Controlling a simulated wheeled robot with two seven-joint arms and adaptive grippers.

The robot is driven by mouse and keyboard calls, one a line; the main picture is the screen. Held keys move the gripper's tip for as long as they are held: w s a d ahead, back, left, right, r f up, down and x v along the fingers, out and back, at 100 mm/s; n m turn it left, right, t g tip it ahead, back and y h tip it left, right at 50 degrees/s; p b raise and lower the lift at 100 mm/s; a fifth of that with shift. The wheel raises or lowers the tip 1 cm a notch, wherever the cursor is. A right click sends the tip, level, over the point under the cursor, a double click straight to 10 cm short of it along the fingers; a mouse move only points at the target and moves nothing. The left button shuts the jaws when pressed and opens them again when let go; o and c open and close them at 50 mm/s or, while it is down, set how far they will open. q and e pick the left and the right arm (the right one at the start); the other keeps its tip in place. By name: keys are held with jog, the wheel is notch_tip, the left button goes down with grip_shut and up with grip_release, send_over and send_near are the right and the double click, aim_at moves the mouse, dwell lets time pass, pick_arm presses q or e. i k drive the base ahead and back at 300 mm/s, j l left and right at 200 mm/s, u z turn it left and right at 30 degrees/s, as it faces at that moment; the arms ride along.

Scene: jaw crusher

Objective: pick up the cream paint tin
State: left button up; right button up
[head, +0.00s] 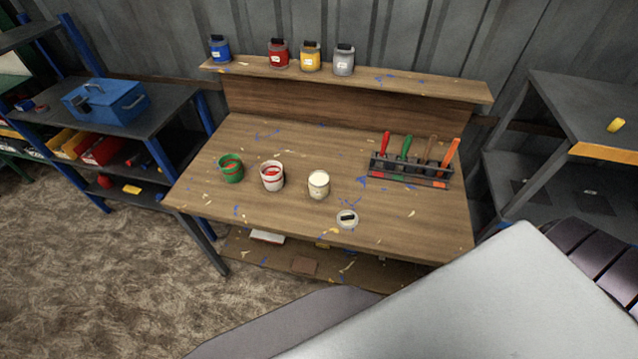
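The cream paint tin (319,186) stands upright on the wooden workbench (270,215), the rightmost in a row of three open tins, with a pale, cream-coloured top. Neither of my grippers is in view.
A tool rack (410,178) with several coloured handles stands at the bench's right. Blue, red, yellow and grey containers stand on the back shelf (400,80). A blue toolbox (105,102) sits on the left shelving. Large grey parts, probably mine, cover the lower right.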

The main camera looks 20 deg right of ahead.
aim_at(319, 181)
jog(key=i+j+z, duration=0.3)
jog(key=j, duration=0.2)
jog(key=i+j+z, duration=0.25)
jog(key=j, duration=0.25)
jog(key=i+j+z, duration=0.1)
jog(key=j+z, duration=0.2)
jog(key=j, duration=0.25)
jog(key=i+j+z, duration=0.1)
jog(key=j+z, duration=0.2)
jog(key=j, duration=0.3)
jog(key=j+z, duration=0.3)
jog(key=j, duration=0.3)
